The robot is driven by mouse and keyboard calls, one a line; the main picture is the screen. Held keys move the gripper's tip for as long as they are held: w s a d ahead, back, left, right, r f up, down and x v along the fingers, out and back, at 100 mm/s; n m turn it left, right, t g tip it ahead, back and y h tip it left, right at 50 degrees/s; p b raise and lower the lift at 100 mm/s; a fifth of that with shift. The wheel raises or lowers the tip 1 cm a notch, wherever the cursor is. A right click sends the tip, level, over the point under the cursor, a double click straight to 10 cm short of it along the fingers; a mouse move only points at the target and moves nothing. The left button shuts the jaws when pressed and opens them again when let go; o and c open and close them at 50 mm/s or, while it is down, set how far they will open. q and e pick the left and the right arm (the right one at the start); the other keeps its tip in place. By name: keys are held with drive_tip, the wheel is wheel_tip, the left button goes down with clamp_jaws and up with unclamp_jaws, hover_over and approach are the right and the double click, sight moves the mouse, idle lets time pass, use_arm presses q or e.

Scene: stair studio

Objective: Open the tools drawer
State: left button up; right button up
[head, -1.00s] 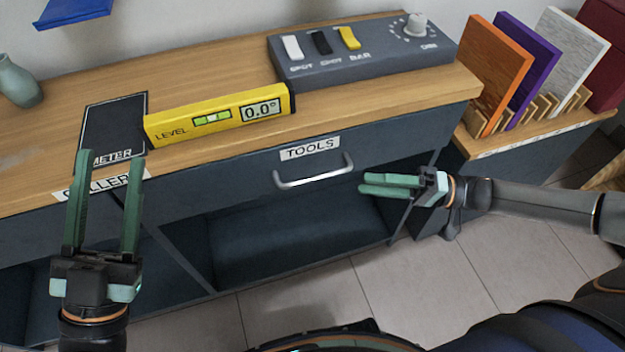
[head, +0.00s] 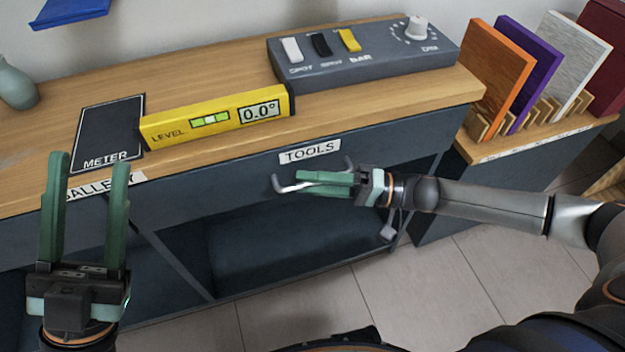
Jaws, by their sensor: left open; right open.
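The tools drawer (head: 235,178) is a dark grey front under the wooden counter, with a white TOOLS label (head: 310,151). It looks shut. Its silver bar handle (head: 284,188) shows at its left end and at its right post; the middle is hidden behind my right gripper. My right gripper (head: 300,183) is open, its green fingers pointing left across the handle. I cannot tell whether the fingers touch the bar or sit around it. My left gripper (head: 88,175) is open and empty, pointing up in front of the counter's left part, near the GALLERY label.
On the counter lie a yellow level (head: 215,118), a black METER panel (head: 108,132) and a grey switch box (head: 362,52). Coloured boards (head: 495,75) stand in a rack at the right. An open shelf (head: 290,240) lies below the drawer. Tiled floor is in front.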

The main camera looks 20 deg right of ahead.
clamp_jaws()
idle(1.3)
